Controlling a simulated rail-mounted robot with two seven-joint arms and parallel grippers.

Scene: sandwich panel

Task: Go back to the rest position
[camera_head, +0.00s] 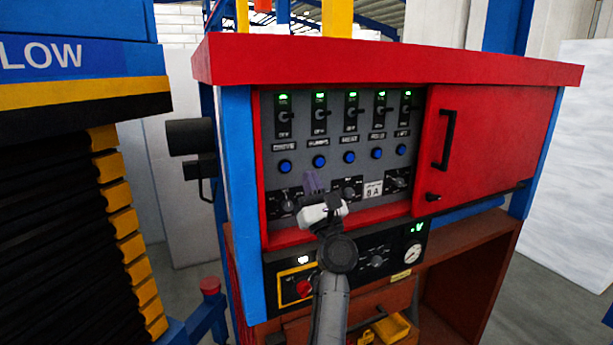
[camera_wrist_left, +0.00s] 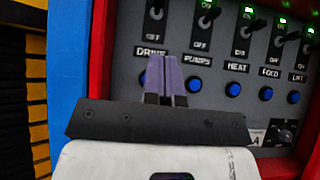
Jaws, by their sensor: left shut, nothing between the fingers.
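My left gripper (camera_head: 312,184) is in front of the lower left part of the grey control panel (camera_head: 330,165), below the row of blue buttons. Its purple fingers are together with nothing between them. In the left wrist view the gripper (camera_wrist_left: 165,75) points at the panel between the DRIVE and PUMPS labels; whether it touches the panel cannot be told. Several toggle switches (camera_head: 351,113) stand in a row with green lights lit above them. The blue PUMPS button (camera_wrist_left: 194,84) shows just right of the fingers. My right gripper is in neither view.
The panel sits in a red and blue cabinet with a closed red door (camera_head: 485,140) on the right. A lower panel with a red knob (camera_head: 304,288) and a gauge (camera_head: 412,254) is beneath. A yellow bin (camera_head: 391,328) sits below. Black bellows (camera_head: 60,220) stand at the left.

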